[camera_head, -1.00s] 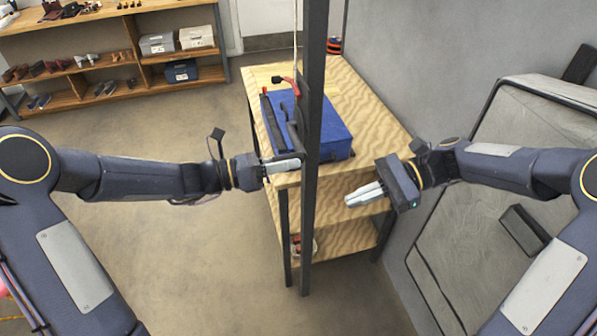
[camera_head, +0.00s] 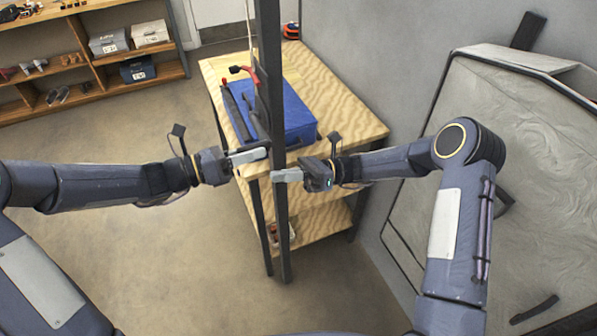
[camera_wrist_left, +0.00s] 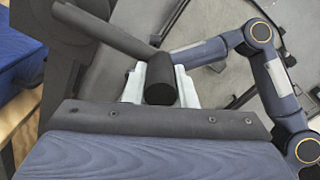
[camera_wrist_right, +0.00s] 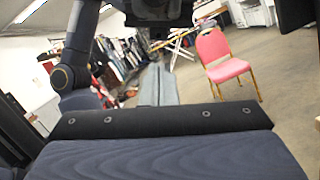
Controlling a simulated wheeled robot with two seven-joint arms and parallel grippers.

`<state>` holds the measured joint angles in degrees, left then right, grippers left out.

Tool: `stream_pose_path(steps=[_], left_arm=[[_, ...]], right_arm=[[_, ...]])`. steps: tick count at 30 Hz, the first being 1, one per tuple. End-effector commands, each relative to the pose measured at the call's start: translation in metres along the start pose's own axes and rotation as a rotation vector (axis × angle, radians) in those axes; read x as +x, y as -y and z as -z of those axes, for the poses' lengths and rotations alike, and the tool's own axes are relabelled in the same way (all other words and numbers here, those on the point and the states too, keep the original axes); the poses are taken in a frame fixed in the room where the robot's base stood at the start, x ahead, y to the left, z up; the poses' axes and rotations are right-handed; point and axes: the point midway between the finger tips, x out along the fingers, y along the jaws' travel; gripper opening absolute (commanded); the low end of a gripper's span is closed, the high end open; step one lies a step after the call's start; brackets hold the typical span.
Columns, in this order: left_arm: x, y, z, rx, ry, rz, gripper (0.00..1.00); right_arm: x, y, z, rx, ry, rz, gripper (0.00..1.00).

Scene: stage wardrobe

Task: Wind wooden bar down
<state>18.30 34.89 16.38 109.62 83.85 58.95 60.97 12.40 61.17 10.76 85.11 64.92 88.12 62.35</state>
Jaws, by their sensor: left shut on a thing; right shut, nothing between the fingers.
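A dark upright post (camera_head: 270,90) stands in front of a wooden shelf unit, and a winch with a red-tipped part (camera_head: 246,72) is by it. My left gripper (camera_head: 262,153) is shut on the black crank handle (camera_wrist_left: 160,82), whose dark arm (camera_wrist_left: 105,32) runs to the upper left in the left wrist view. My right gripper (camera_head: 280,176) is shut and empty, its fingers close in front of or against the post; I cannot tell if they touch. It also shows in the right wrist view (camera_wrist_right: 158,85). I cannot make out the wooden bar.
A blue case (camera_head: 290,118) lies on the plywood shelf unit (camera_head: 345,115) behind the post. A large framed panel (camera_head: 500,150) stands at right. Shelves with boxes (camera_head: 90,60) are at back left. The right wrist view shows a pink chair (camera_wrist_right: 222,57).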

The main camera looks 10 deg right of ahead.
Motion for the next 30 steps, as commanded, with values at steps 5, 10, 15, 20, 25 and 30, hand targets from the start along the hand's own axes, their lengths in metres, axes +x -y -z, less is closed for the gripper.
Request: stream_pose_path(steps=[5, 10, 15, 20, 25, 30], left_arm=[[0.0, -0.002, 0.003, -0.005, -0.005, -0.007, 0.0], [-0.001, -0.002, 0.003, -0.005, -0.005, -0.007, 0.0], [0.0, -0.002, 0.003, -0.004, -0.005, -0.007, 0.0], [0.0, -0.002, 0.002, -0.004, -0.005, -0.007, 0.0], [0.0, -0.002, 0.002, -0.004, -0.005, -0.007, 0.0], [0.0, -0.002, 0.002, -0.004, -0.004, -0.007, 0.0]], right_arm=[[0.038, -0.001, 0.001, 0.001, -0.002, -0.003, 0.0], [0.041, 0.0, -0.027, -0.005, -0.002, 0.002, 0.0], [0.043, 0.0, -0.037, -0.003, -0.002, 0.001, 0.0], [0.044, 0.0, -0.039, -0.002, -0.002, 0.001, 0.0], [0.043, 0.0, -0.039, -0.002, -0.001, 0.002, 0.0], [0.046, -0.003, -0.052, -0.005, 0.001, 0.002, 0.0]])
